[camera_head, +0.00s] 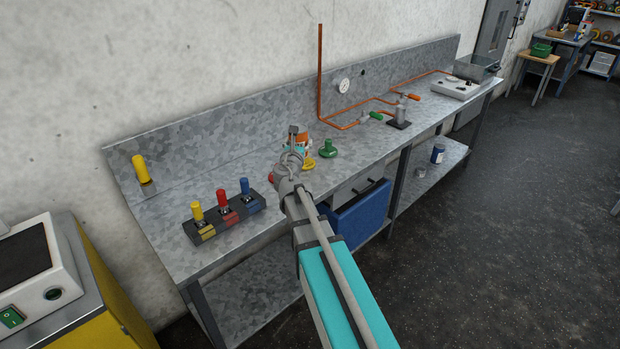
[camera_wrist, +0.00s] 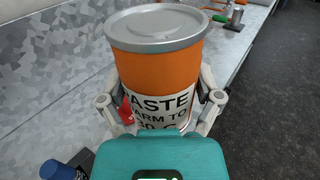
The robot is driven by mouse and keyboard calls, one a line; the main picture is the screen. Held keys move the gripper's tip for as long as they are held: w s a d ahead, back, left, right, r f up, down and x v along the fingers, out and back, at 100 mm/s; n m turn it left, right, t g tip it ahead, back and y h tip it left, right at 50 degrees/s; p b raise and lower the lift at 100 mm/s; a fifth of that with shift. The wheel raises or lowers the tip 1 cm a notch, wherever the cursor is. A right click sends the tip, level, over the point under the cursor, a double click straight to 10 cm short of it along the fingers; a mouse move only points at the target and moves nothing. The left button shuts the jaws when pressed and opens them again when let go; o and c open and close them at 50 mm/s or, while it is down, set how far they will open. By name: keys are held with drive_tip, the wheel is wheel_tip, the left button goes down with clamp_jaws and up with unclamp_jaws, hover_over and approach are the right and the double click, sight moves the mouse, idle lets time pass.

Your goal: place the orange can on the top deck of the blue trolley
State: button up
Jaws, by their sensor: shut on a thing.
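The orange can (camera_wrist: 158,68) has a grey lid and a white label with dark lettering. It fills the middle of the wrist view, roughly upright. My gripper (camera_wrist: 158,92) is shut on it, one finger on each side. In the head view my gripper (camera_head: 298,147) is over the workbench, and only a small orange part of the can (camera_head: 303,137) shows behind it. I cannot tell whether the can touches the bench.
The grey bench (camera_head: 175,240) carries a block of coloured-topped valves (camera_head: 225,211), a yellow-topped post (camera_head: 141,170), a green knob (camera_head: 328,148) and copper piping (camera_head: 320,75) near my gripper. Dark floor (camera_head: 500,220) lies open to the right.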

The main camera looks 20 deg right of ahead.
drive_tip(key=s+d+f+m+h+b, duration=0.1)
drive_tip(key=d+f+b, duration=0.5)
drive_tip(key=f, duration=0.2)
drive_tip(key=shift+s+g+b, duration=0.35)
drive_tip(key=shift+g+b, duration=0.05)
drive_tip(key=b, duration=0.8)
hover_over(309, 180)
drive_tip(key=s, duration=0.1)
drive_tip(key=f, duration=0.8)
drive_tip(key=shift+s+a+f, duration=0.15)
drive_tip(key=shift+s+f, duration=0.05)
drive_tip(key=shift+w+f+b, duration=0.35)
drive_tip(key=shift+b, duration=0.15)
drive_tip(key=shift+w+f+b, duration=0.45)
drive_tip(key=shift+f+b, duration=0.15)
drive_tip(key=shift+b, duration=0.05)
drive_tip(key=shift+f+b, duration=1.4)
drive_tip(key=shift+f, duration=0.1)
